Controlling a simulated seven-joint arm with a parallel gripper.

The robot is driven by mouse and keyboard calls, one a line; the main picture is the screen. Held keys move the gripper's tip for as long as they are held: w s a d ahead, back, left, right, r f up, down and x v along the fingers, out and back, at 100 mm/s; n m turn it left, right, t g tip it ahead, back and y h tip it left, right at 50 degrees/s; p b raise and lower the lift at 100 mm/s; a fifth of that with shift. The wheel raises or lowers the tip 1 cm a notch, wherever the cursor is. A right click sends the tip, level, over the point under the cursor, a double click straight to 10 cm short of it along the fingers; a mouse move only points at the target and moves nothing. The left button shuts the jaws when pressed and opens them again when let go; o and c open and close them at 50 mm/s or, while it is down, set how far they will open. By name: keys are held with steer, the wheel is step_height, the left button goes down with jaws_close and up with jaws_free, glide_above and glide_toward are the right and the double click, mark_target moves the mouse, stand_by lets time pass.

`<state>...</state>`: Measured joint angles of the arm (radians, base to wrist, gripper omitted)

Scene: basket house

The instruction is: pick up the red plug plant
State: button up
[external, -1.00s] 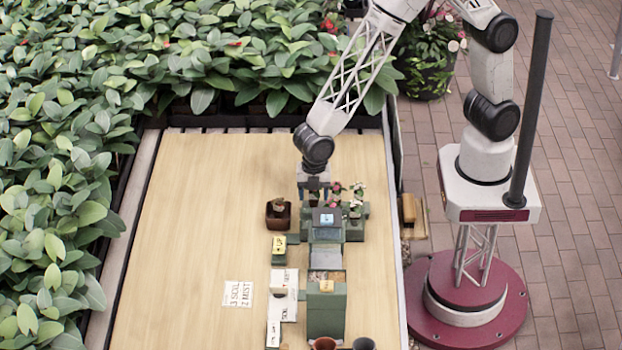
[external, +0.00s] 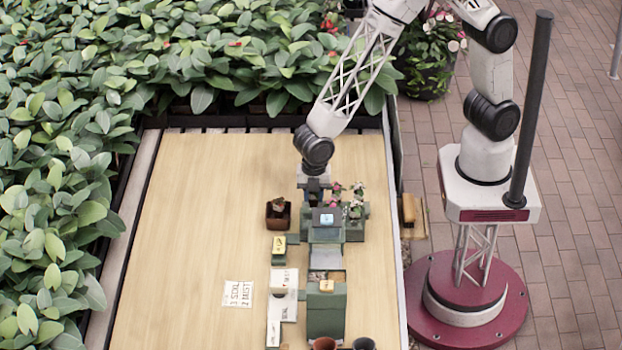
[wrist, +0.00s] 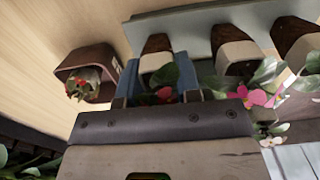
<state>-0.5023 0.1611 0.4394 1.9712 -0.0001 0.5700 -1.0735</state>
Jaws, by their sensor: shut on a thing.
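The red plug plant (wrist: 164,95) shows in the wrist view as a red bloom with green leaves, rising from a pale plug with a dark top. My gripper (wrist: 157,80) has its blue fingers on either side of it and is shut on it. The plug sits at the end of a row of similar plugs along a grey-green holder (wrist: 190,20). In the external view my gripper (external: 314,196) is low behind the green station, and its fingertips and the held plant are largely hidden there.
A square brown pot (external: 278,215) with a small plant stands left of my gripper. Other plants, one with pink flowers (wrist: 262,97), stand close on the right. The green station (external: 326,310) and labelled blocks are in front. The wooden tabletop (external: 190,220) is clear to the left.

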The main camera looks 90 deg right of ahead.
steer(key=shift+r, duration=0.15)
steer(key=shift+r, duration=4.9)
steer(key=shift+a, duration=0.1)
steer(key=a+m, duration=0.2)
steer(key=m, duration=0.4)
steer(key=w+a+m, duration=0.1)
steer(key=a+m, duration=0.2)
steer(key=m, duration=0.3)
steer(key=a+m, duration=0.3)
steer(key=m, duration=0.3)
steer(key=shift+w+a+f, duration=0.15)
steer(key=shift+a+f, duration=0.05)
steer(key=shift+f, duration=0.2)
steer(key=shift+f, duration=3.5)
